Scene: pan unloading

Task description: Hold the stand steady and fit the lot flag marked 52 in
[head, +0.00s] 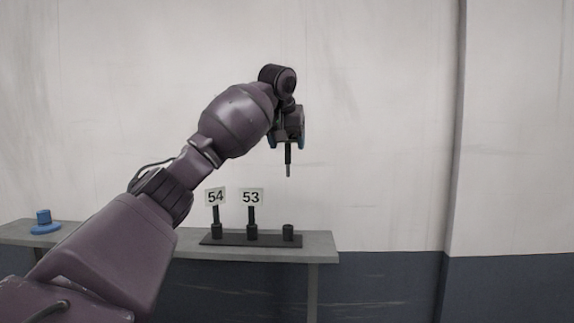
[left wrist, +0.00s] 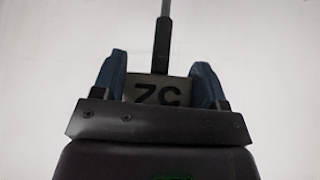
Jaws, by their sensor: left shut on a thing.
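My left gripper (head: 287,140) is shut on the lot flag (left wrist: 158,92), held between its blue fingers in the left wrist view. The dark figures on the plate look like an upside-down 52, partly cut off by the gripper body. The flag's dark pole (head: 288,160) points straight down in the head view. The black stand (head: 270,240) is on the table with three sockets. Flags 54 (head: 215,197) and 53 (head: 251,197) stand in the left and middle sockets. The right socket (head: 288,232) is empty; the pole tip hangs above it, well apart. My right gripper is not in view.
The narrow grey table (head: 318,241) ends just right of the stand. A blue object (head: 43,222) with a round base sits at its left end. My left arm hides part of the table. A pale wall stands behind.

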